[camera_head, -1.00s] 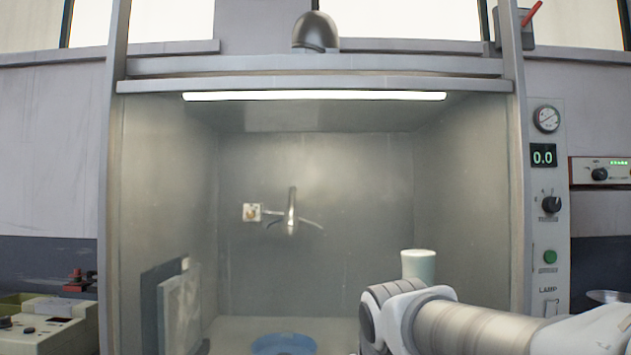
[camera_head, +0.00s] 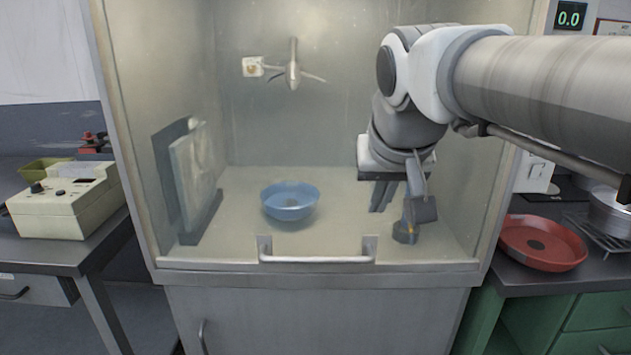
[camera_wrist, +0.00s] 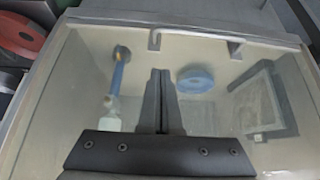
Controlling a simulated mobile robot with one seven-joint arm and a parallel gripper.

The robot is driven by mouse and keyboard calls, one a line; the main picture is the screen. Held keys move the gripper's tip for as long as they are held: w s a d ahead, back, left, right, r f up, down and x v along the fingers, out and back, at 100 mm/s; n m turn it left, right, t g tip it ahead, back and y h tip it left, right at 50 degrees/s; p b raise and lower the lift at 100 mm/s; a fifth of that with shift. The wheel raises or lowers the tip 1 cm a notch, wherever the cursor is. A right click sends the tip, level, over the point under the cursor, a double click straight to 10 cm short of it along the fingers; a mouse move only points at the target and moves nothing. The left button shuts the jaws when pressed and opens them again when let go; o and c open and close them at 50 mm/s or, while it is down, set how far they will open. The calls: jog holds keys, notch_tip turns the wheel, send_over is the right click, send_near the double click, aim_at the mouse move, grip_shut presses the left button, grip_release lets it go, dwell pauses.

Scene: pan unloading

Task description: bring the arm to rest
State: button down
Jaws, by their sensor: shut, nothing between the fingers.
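My gripper (camera_head: 381,195) hangs below the wrist of my arm, fingers pointing down, in front of the right part of the hood in the head view. In the wrist view its two dark fingers (camera_wrist: 160,85) lie together, shut, with nothing held. It is apart from the blue bowl (camera_head: 290,200), which stands on the hood floor to its left. The bowl also shows in the wrist view (camera_wrist: 195,79), beside the fingertips. My arm hides part of the hood's right side.
The hood has a front handle (camera_head: 316,259). A framed panel (camera_head: 195,175) leans at its left. A blue-grey upright item (camera_wrist: 118,72) and a pale container (camera_wrist: 112,112) show in the wrist view. A red pan (camera_head: 542,243) lies on the right counter; a beige device (camera_head: 65,205) is left.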

jog(key=s+d+f+g, duration=0.1)
jog(key=s+d+f, duration=0.3)
jog(key=s+f, duration=0.9)
notch_tip(320, 180, up, 17)
jog(key=s+p, duration=0.1)
jog(key=p, duration=1.5)
jog(key=shift+s+p, duration=0.2)
jog(key=shift+p, duration=0.2)
jog(key=shift+d, duration=0.1)
